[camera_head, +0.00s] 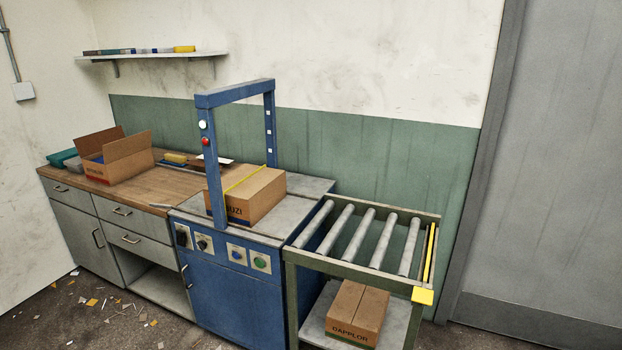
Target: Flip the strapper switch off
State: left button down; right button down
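The strapper (232,290) is a blue cabinet with a grey top and a blue arch (238,94) standing over it. Its front panel has a black switch (181,237) at the far left. To the right of that are a dark knob (203,244), a blue button (237,255) and a green button (260,262). Which way the black switch is set is too small to tell. A cardboard box (257,198) with a yellow strap sits on the top under the arch. Neither of my grippers is in view.
A roller conveyor (365,240) stands right of the strapper, with a closed box (345,313) on its lower shelf. A wooden workbench (140,190) with an open box (113,158) is at left. Paper scraps litter the floor in front of the bench.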

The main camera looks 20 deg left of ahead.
aim_at(180, 235)
jog(key=u, duration=1.45)
